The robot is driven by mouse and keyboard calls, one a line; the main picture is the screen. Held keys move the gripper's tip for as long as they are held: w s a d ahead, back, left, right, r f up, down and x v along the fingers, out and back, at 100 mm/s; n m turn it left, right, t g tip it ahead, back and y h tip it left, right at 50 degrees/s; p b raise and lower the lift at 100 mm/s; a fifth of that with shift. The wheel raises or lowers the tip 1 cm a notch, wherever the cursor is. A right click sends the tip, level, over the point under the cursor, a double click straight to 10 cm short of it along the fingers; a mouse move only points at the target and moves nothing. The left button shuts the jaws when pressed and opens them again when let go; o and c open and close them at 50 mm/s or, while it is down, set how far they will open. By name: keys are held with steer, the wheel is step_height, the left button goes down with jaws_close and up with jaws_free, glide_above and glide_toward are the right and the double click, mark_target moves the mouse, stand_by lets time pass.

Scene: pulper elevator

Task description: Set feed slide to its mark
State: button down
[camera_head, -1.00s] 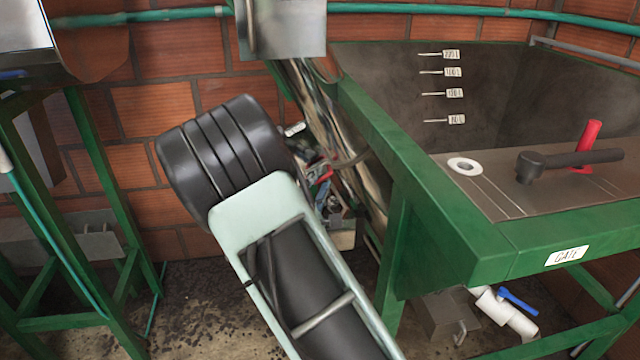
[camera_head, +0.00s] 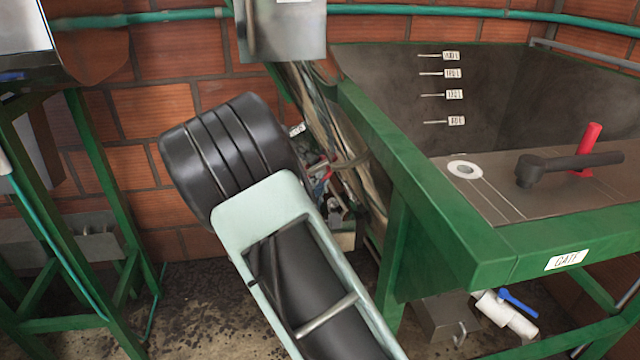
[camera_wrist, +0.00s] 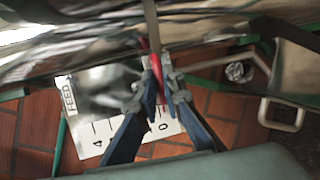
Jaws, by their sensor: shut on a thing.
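In the wrist view my gripper (camera_wrist: 163,98) is shut on the feed slide (camera_wrist: 155,65), of which a narrow red part shows between the blue-grey fingers. Beside it is a white scale plate (camera_wrist: 97,138) with the digits 4 and 0, and a FEED label (camera_wrist: 68,95). The fingers cover part of the scale, so its middle marks and the set mark are hidden. In the head view my gripper (camera_head: 326,180) is mostly hidden behind my arm, close to the shiny metal chute.
A green-framed tank (camera_head: 420,190) with a black gate lever (camera_head: 570,162) and red post stands at the right. A bent metal handle (camera_wrist: 284,115) is right of my gripper. A brick wall (camera_head: 180,55) stands behind, and a green stand (camera_head: 95,170) is at the left.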

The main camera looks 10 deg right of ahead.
steer(key=r, duration=0.1)
steer(key=a+r, duration=0.1)
steer(key=r, duration=0.1)
steer(key=a+r+p, duration=0.1)
steer(key=shift+a+r, duration=0.15)
steer(key=c, duration=2)
jaws_free()
steer(key=shift+c, duration=0.2)
steer(key=v, duration=1.2)
steer(key=shift+s, duration=0.1)
